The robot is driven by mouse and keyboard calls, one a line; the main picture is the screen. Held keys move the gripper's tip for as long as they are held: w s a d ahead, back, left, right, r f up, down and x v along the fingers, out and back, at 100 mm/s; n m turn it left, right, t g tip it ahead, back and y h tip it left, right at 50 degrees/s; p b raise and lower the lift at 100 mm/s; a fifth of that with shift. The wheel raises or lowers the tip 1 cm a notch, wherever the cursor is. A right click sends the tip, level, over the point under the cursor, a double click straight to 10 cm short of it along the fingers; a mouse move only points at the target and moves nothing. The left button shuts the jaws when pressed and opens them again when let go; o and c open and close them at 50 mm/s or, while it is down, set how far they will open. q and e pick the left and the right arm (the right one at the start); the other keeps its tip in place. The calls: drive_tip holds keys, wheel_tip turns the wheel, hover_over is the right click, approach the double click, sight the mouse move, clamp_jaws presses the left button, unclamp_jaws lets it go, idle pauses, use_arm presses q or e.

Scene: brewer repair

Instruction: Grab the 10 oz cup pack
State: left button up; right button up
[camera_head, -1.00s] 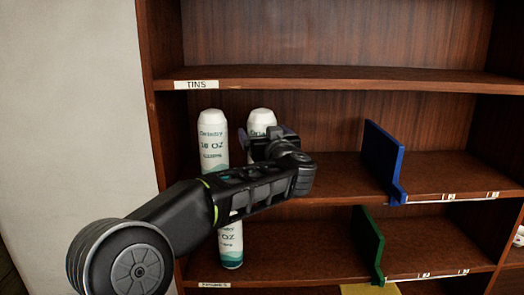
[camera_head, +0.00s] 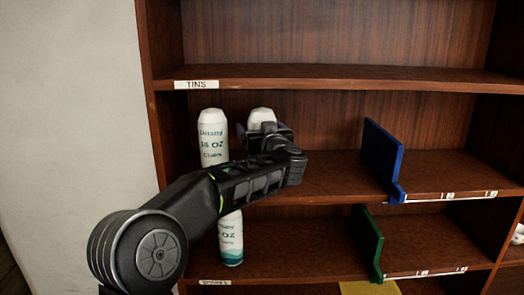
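Two tall white cup packs stand upright on the middle shelf. The left pack (camera_head: 212,138) has green lettering that seems to read "16 OZ". The second pack (camera_head: 262,116) stands to its right, with only its top showing and its label hidden by my gripper. A third white pack (camera_head: 231,240) stands on the lower shelf, partly behind my arm; its size number is hidden. My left gripper (camera_head: 264,133) is at the second pack, with dark finger parts showing on both sides of it. I cannot tell whether they touch it. My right gripper is not in view.
A blue divider (camera_head: 382,160) stands on the middle shelf and a green divider (camera_head: 368,242) on the lower one. The shelf board labelled "TINS" (camera_head: 197,85) runs above the packs. Middle shelf space between my gripper and the blue divider is clear.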

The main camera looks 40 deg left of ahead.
use_arm(q)
drive_tip(key=shift+r, duration=0.1)
clamp_jaws()
idle(0.7)
